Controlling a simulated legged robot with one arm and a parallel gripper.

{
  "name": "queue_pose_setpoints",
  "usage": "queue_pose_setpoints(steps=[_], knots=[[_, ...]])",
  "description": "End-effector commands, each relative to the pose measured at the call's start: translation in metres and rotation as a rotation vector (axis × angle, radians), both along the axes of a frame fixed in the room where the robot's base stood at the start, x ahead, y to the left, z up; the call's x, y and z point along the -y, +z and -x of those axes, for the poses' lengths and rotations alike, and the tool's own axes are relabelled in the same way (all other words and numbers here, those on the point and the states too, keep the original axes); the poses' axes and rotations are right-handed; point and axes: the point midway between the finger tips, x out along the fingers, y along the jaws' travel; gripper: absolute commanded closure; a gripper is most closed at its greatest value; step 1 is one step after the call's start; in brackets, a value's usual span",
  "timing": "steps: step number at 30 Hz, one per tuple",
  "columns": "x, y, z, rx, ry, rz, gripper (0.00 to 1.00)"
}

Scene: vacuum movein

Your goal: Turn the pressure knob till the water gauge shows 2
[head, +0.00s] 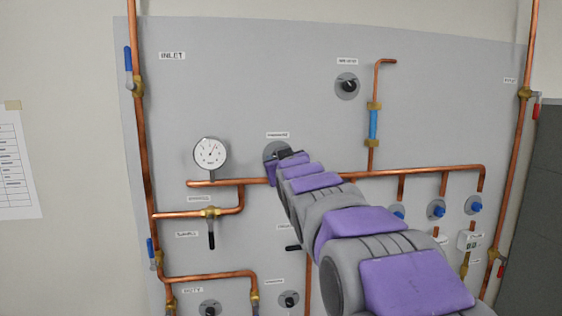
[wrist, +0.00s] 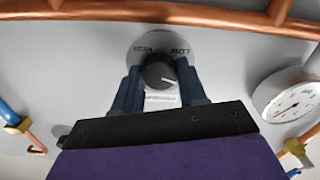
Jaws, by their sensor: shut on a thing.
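The pressure knob (wrist: 160,72) is black with a white pointer line and sits on a round grey dial plate (wrist: 147,44) with small lettering. My gripper (wrist: 159,80) is shut on the knob, one finger on each side. In the head view my gripper (head: 287,156) hides the knob, and only part of its plate (head: 269,150) shows below a label. The water gauge (head: 210,153) is a round white dial left of my gripper. Its needle points up and slightly right; the figures are too small to read. The gauge also shows in the wrist view (wrist: 285,104), at the right.
A copper pipe (head: 412,172) runs across the grey panel just below the pressure knob. Another black knob (head: 347,85) is at the upper right. A valve with a black handle (head: 211,232) is below the gauge. Blue knobs (head: 437,208) line the right. The panel's upper middle is clear.

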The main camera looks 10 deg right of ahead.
Motion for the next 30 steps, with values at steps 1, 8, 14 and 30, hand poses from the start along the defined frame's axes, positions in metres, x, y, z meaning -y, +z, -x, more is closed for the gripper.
queue_pose_setpoints(steps=[1,8,14,30], knots=[[0.0,-0.003,-0.001,-0.006,0.0,0.001,0.89],[0.0,-0.002,-0.001,-0.004,0.0,0.0,0.89],[0.0,-0.001,0.0,-0.001,0.001,-0.001,0.39],[0.0,0.003,0.018,0.005,0.0,-0.001,0.33]])
